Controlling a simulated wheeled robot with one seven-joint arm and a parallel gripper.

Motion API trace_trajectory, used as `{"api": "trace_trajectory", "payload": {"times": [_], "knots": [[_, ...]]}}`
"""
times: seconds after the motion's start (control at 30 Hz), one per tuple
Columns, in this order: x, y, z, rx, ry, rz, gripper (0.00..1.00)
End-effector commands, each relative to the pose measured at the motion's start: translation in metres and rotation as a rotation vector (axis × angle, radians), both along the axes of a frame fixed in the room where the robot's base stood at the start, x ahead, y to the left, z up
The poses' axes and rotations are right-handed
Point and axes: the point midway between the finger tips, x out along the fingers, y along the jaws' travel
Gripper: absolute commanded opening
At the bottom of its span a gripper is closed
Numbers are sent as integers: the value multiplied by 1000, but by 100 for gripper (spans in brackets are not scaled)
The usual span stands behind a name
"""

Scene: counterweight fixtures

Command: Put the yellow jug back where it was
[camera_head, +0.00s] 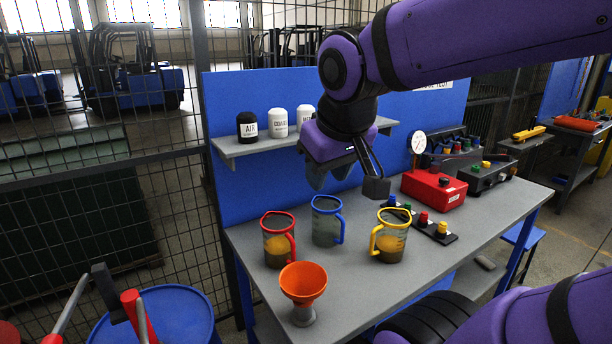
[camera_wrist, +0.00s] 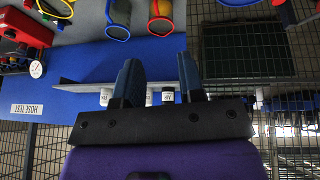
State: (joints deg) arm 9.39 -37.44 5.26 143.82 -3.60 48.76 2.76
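The yellow jug (camera_head: 390,243) stands upright on the grey bench, with its yellow handle on the left and brownish liquid inside. Its yellow rim shows at the top left of the wrist view (camera_wrist: 57,12). My gripper (camera_head: 331,181) is above the back of the bench, up and to the left of the yellow jug and apart from it. In the wrist view its two dark fingers (camera_wrist: 159,78) are spread with nothing between them.
A blue jug (camera_head: 326,226) and a red jug (camera_head: 279,249) stand left of the yellow one. An orange funnel (camera_head: 303,283) stands in front. A valve strip (camera_head: 425,222) and red gauge box (camera_head: 434,188) are at the right. A shelf (camera_head: 240,152) with canisters runs along the blue panel.

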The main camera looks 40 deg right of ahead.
Motion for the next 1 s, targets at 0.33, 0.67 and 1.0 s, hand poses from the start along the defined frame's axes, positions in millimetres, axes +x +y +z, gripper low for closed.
{"api": "trace_trajectory", "payload": {"times": [0.33, 0.67, 1.0], "knots": [[-32, 22, 8, 97, -32, 117, 36], [-33, 22, 8, 98, -32, 118, 36], [-33, 22, 8, 98, -32, 118, 36]]}}
